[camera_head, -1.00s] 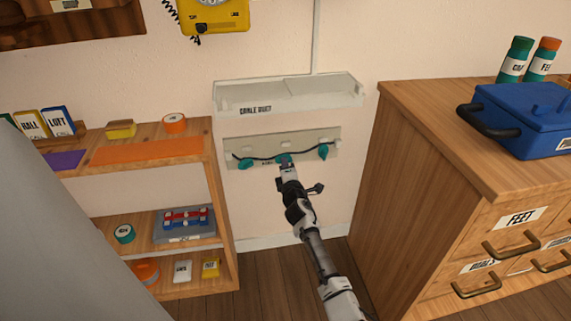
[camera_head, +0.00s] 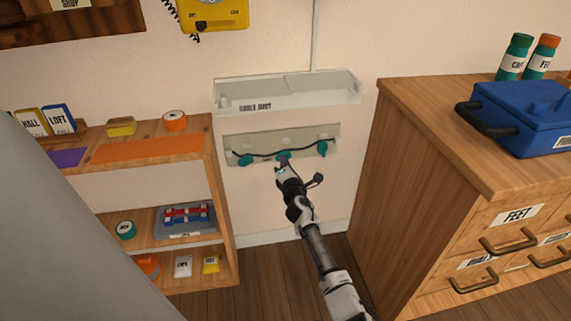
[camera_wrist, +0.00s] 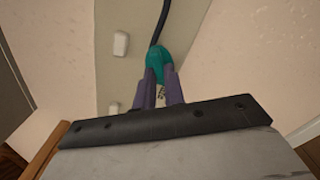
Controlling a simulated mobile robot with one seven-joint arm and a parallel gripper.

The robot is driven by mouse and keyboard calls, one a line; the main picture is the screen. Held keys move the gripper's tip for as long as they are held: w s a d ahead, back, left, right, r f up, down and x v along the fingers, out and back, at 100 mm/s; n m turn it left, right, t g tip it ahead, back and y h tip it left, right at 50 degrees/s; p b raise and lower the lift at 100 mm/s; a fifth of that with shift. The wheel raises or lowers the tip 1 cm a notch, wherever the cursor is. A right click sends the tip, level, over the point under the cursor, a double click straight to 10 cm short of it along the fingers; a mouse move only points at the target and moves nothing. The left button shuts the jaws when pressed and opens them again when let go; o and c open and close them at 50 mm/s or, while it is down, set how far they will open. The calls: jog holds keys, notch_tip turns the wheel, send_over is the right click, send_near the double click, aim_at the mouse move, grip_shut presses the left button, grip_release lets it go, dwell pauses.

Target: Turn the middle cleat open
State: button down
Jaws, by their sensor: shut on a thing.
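The pale cleat board (camera_head: 266,142) is on the wall below the cable duct, with three teal cleats and a dark cable running across them. The middle cleat (camera_head: 283,156) is at my gripper (camera_head: 284,164). In the wrist view, the purple fingers of my gripper (camera_wrist: 159,92) are shut on the middle cleat (camera_wrist: 159,62), which shows between and above the fingertips. The dark cable (camera_wrist: 161,22) runs up from the cleat in that view. The left cleat (camera_head: 245,160) and right cleat (camera_head: 322,148) stand apart from my gripper.
The cable duct (camera_head: 290,98) juts from the wall just above the board. A wooden shelf (camera_head: 218,190) stands at the left and a wooden drawer cabinet (camera_head: 400,180) at the right. The floor between them is clear except for my arm.

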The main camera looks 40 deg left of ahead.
jog(key=shift+r, duration=0.15)
jog(key=c, duration=1.5)
grip_release()
jog(key=shift+p+v, duration=6.8)
jog(key=shift+v, duration=0.05)
